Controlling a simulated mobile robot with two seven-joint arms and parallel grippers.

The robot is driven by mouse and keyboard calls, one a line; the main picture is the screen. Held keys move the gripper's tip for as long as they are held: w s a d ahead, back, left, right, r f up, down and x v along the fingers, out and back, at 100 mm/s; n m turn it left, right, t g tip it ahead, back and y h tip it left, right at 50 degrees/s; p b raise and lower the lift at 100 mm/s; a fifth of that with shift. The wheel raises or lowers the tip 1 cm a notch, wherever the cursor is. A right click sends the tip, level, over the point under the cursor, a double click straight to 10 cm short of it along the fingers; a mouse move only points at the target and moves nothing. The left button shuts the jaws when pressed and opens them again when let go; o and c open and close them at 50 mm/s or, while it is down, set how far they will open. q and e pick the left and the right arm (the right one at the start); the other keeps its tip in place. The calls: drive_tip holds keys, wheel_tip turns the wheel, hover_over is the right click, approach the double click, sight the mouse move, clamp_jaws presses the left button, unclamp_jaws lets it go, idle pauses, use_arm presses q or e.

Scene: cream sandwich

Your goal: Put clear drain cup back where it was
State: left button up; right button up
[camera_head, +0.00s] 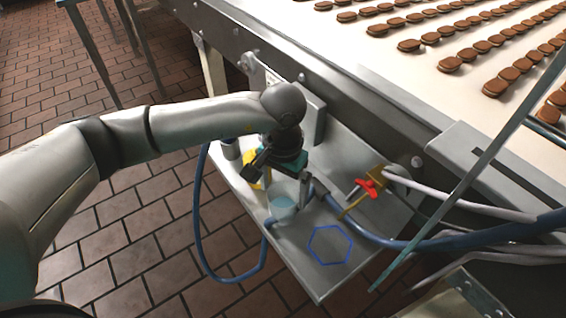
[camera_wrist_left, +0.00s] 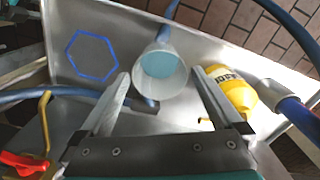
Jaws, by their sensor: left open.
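The clear drain cup (camera_head: 282,208) holds pale blue liquid and stands upright on the metal shelf (camera_head: 318,280). In the left wrist view the cup (camera_wrist_left: 160,70) sits just beyond and between my fingertips. My left gripper (camera_head: 285,188) is open above the cup, its fingers (camera_wrist_left: 162,78) spread to either side; I cannot tell whether they touch it. A blue hexagon outline (camera_head: 330,229) is marked on the bare shelf to the cup's right; in the wrist view the hexagon (camera_wrist_left: 68,56) lies left of the cup. My right gripper is not seen.
A yellow bottle (camera_wrist_left: 228,92) stands beside the cup, partly hidden by my gripper. A red-handled valve (camera_head: 367,188) and blue hose (camera_head: 372,238) are to the right. The conveyor (camera_head: 400,75) with many biscuits is behind. The hexagon area is clear.

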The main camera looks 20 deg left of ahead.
use_arm(q)
drive_tip(key=shift+r+p, duration=0.85)
drive_tip(key=shift+r, duration=2.65)
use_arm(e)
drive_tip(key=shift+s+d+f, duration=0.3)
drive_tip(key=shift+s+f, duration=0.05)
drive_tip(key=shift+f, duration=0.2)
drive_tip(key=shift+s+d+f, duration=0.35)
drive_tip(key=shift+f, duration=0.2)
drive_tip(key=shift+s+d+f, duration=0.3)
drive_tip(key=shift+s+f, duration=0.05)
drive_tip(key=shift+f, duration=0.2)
